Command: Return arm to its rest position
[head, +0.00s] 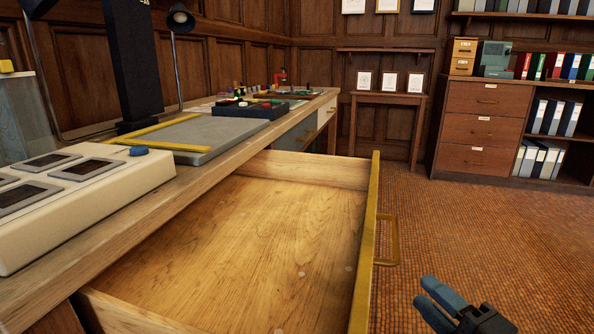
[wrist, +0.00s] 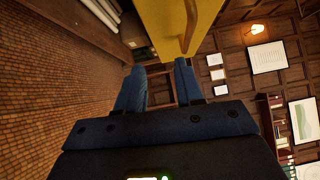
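My gripper (head: 437,304) is at the lower right of the head view, over the floor and to the right of the drawer's handle, apart from it. Its blue fingers also show in the wrist view (wrist: 160,85), spread with a gap and nothing between them. The rest of my arm is mostly out of the head view. The open drawer (head: 240,235) has a yellow front with a yellow handle (head: 390,241). In the wrist view the yellow drawer front (wrist: 165,22) and its handle (wrist: 190,22) are beyond the fingertips.
The wooden desk (head: 225,152) runs along the left, with a cream console (head: 85,195), a grey board (head: 190,135) and a dark tray (head: 250,108). The drawer juts out from the desk. A cabinet (head: 482,125) stands at the back right. The carpet (head: 480,230) right of the drawer is clear.

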